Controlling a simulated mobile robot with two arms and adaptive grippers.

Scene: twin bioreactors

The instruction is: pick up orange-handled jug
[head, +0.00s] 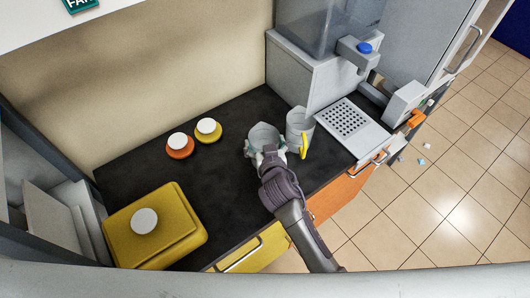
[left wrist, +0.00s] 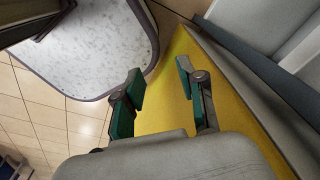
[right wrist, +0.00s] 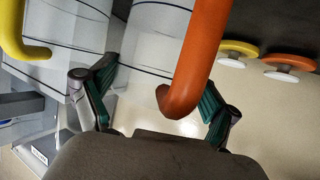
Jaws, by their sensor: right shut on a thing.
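In the right wrist view the green-padded fingers (right wrist: 158,95) stand on either side of the jug and handle. In the head view the gripper hides the handle. My left gripper (left wrist: 160,86) is open and empty in the left wrist view.
A yellow-handled jug (head: 298,125) stands close to the right of the held jug. Orange (head: 180,151) and yellow (head: 208,135) lids with white knobs lie to the left. A yellow case (head: 175,215) is at front left. A perforated plate (head: 345,118) is at right.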

